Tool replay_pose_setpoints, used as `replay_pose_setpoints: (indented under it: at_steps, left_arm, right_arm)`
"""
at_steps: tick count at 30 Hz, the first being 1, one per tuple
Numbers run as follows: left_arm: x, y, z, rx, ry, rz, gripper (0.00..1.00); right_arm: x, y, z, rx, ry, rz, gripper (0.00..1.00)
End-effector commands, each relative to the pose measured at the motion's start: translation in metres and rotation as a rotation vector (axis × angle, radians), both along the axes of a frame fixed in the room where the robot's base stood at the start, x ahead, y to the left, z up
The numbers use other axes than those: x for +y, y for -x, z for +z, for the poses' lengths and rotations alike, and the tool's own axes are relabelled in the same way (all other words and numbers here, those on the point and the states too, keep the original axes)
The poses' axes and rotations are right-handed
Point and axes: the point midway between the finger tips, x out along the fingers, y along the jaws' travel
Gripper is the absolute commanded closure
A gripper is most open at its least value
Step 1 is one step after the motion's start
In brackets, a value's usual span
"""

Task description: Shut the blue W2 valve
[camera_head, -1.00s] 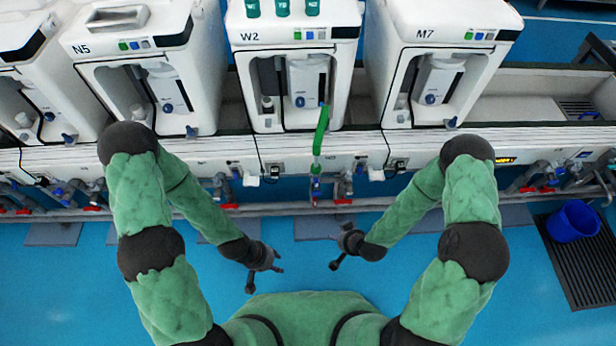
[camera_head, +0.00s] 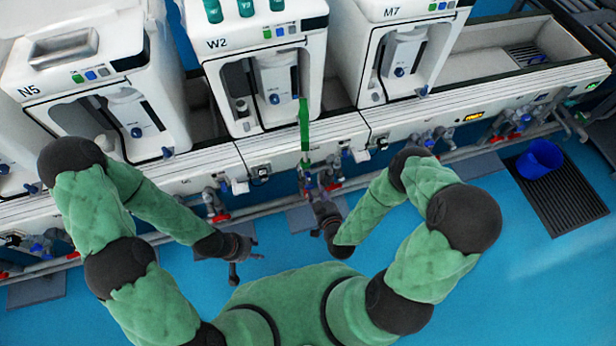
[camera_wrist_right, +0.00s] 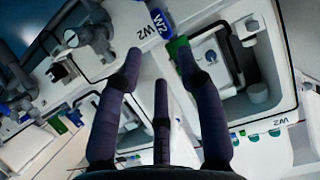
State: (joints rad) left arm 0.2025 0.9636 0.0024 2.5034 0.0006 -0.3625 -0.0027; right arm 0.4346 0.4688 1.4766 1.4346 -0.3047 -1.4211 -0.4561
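The white W2 unit (camera_head: 222,62) stands in the upper middle of the head view, with a green hose (camera_head: 304,125) hanging down its front. Below it is a cluster of small blue and red valve parts (camera_head: 330,183). My left gripper (camera_head: 245,262) is open and empty over the floor.
The N5 unit (camera_head: 60,85) stands to the left and the M7 unit (camera_head: 345,40) to the right. More pipes and valves run along the bench front. A blue bucket (camera_head: 540,158) stands on a black mat (camera_head: 572,190) at right. The blue floor (camera_head: 450,270) is otherwise open.

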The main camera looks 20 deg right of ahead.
Motion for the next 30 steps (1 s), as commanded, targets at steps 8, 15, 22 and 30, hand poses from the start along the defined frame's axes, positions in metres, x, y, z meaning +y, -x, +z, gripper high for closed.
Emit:
replay_pose_setpoints:
  at_steps: [8,15,22,30]
  left_arm:
    - [0.000,0.000,-0.021,0.000,0.000,0.000,0.60]
    - [0.000,0.000,-0.033,0.000,0.000,0.000,0.60]
    - [0.000,0.000,-0.037,0.000,0.000,0.000,0.60]
    - [0.000,0.000,-0.036,0.000,0.000,0.000,0.60]
  right_arm:
    - [0.003,-0.045,-0.022,-0.001,0.000,0.002,0.62]
    - [0.004,-0.076,-0.034,0.001,-0.002,0.001,0.62]
    - [0.004,-0.087,-0.037,0.003,-0.003,0.001,0.62]
    - [0.004,-0.088,-0.037,0.003,-0.002,0.000,0.68]
